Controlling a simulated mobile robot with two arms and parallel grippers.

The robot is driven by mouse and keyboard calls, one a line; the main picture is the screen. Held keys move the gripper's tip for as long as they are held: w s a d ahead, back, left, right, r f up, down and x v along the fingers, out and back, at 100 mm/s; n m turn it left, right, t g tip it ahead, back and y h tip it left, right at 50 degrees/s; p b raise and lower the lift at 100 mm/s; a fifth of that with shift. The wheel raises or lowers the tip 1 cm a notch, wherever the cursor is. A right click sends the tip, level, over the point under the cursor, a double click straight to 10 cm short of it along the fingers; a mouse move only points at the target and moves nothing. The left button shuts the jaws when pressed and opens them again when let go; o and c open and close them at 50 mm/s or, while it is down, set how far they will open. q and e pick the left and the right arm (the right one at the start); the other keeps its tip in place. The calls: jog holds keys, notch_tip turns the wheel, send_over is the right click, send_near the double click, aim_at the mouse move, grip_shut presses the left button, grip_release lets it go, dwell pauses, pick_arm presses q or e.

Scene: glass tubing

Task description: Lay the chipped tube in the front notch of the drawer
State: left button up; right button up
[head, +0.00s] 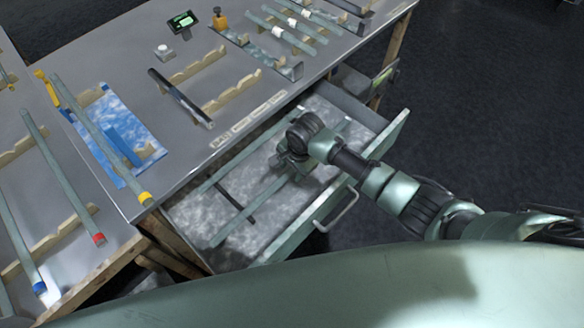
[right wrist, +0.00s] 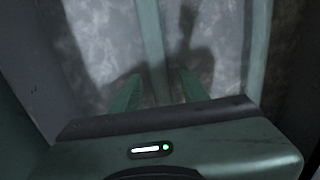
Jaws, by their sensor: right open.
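The drawer (head: 180,222) is pulled open below the bench top. Two long pale green glass tubes lie in it: a front tube (head: 237,222) and a back tube (head: 222,176). A chip on either is too small to tell. A dark crossbar (head: 235,202) lies between them; its notches cannot be made out. My right gripper (head: 285,165) is low over the front tube. In the right wrist view, its open fingers (right wrist: 160,88) stand either side of a tube (right wrist: 150,35), which runs away between them; contact cannot be told. My left gripper is not in view.
The drawer front (head: 290,238) with its handle (head: 338,212) lies close to my right arm. On the bench are wooden notched racks (head: 232,92), a blue mat (head: 110,112) with a yellow-ended tube (head: 95,130), and more tubes at the back. Dark floor is open at the right.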

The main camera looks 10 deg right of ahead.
notch_tip(320, 180, up, 12)
jog(key=s+d+p, duration=0.1)
jog(key=s, duration=0.1)
jog(key=shift+d+r, duration=0.1)
dwell(0.8)
